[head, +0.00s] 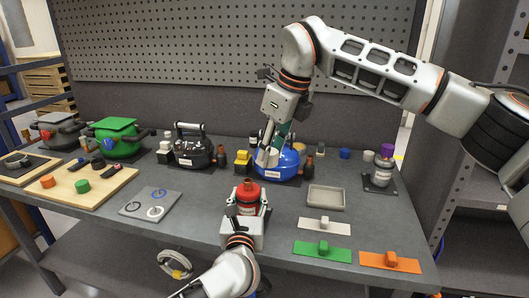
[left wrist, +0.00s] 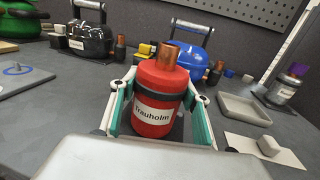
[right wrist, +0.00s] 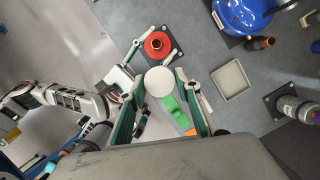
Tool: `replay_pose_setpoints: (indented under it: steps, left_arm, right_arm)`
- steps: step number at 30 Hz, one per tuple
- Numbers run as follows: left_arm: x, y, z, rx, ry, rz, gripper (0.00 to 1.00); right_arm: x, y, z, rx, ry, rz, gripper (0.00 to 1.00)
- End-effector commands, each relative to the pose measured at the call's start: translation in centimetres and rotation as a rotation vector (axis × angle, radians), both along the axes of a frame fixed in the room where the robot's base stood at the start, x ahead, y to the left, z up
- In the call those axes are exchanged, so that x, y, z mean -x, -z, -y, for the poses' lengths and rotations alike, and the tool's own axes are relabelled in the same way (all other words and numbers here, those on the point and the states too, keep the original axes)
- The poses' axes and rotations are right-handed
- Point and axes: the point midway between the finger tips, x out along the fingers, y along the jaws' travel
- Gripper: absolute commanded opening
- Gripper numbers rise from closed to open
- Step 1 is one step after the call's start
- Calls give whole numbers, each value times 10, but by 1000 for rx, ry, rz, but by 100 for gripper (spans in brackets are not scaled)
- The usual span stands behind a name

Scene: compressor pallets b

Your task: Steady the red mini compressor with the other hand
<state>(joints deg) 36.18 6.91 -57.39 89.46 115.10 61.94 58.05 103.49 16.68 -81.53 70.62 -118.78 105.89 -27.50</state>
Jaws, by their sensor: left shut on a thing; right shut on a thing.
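The red mini compressor (head: 247,196), labelled Trauholm and with a copper-coloured neck, stands upright near the table's front. It fills the middle of the left wrist view (left wrist: 157,95). My left gripper (head: 248,208) is shut on it, one finger on each side of its body. In the right wrist view the red compressor (right wrist: 158,44) shows from above, over a dark mat. My right gripper (head: 267,160) is above the table, in front of the blue compressor (head: 288,165) in the head view. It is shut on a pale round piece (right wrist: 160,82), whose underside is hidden.
A grey tray (head: 326,197) lies right of the red compressor, with white, green (head: 322,251) and orange (head: 390,262) plates nearby. A labelled canister (head: 382,173) stands at the right. A black compressor (head: 193,151) and a green one (head: 114,138) stand left. A grey plate (head: 150,205) lies left.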

Motion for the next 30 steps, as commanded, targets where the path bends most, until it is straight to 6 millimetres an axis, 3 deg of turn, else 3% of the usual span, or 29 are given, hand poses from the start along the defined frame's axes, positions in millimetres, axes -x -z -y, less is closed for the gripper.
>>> replay_pose_setpoints:
  steps: [1, 13, 14, 15, 16, 26, 30]
  left_arm:
    - [1, 11, -1, -3, -2, -17, 20]
    - [1, 11, -1, -3, -2, -17, 20]
    - [1, 11, -1, -3, -2, -17, 51]
    - [1, 10, -1, -3, -2, -17, 62]
    - [1, 10, -1, -3, -2, -16, 66]
    - [1, 3, 0, -1, 0, -5, 66]
    - [10, 4, -1, 0, 1, -6, 66]
  right_arm:
    - [2, 0, 3, 0, 0, 0, 7]
    - [7, -4, 7, 0, 1, -2, 7]
    - [7, -4, 7, 0, 1, -2, 7]
    - [7, -4, 7, 0, 1, -2, 7]
    - [7, -4, 7, 0, 1, -2, 7]
    - [7, -5, 7, 0, 0, -1, 7]
    - [7, -5, 7, 0, 0, -1, 7]
